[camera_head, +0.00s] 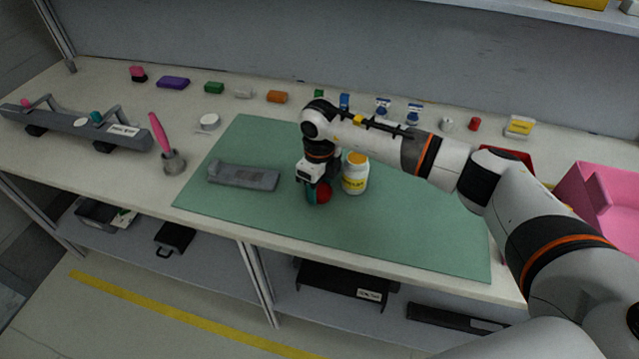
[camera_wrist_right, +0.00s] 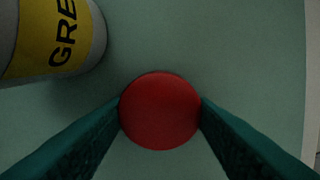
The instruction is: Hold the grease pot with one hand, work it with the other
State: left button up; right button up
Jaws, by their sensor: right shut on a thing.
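The grease pot (camera_head: 354,178) is a white jar with a yellow-orange top and a yellow label, upright on the green mat (camera_head: 410,225). Its side and the letters "GRE" show at the upper left of the right wrist view (camera_wrist_right: 50,35). My right gripper (camera_head: 317,195) points down just left of the pot, apart from it. Its teal fingers are shut on a round red piece (camera_head: 323,194), which sits between the fingertips in the right wrist view (camera_wrist_right: 160,110). Whether the red piece touches the mat I cannot tell. My left gripper is not in view.
A grey tray-like part (camera_head: 243,177) lies on the mat's left. A cup with a pink-handled tool (camera_head: 172,162) and a grey rack (camera_head: 75,125) stand further left. Several small coloured items line the back. A pink bin (camera_head: 600,200) is at right. The mat's front is clear.

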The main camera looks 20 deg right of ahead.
aim_at(320, 191)
jog(key=o, duration=0.6)
jog(key=shift+f, duration=0.15)
jog(key=o, duration=0.5)
jog(key=shift+r, duration=0.2)
notch_tip(320, 191, up, 12)
jog(key=shift+s+f+b, duration=0.1)
jog(key=shift+b, duration=1.05)
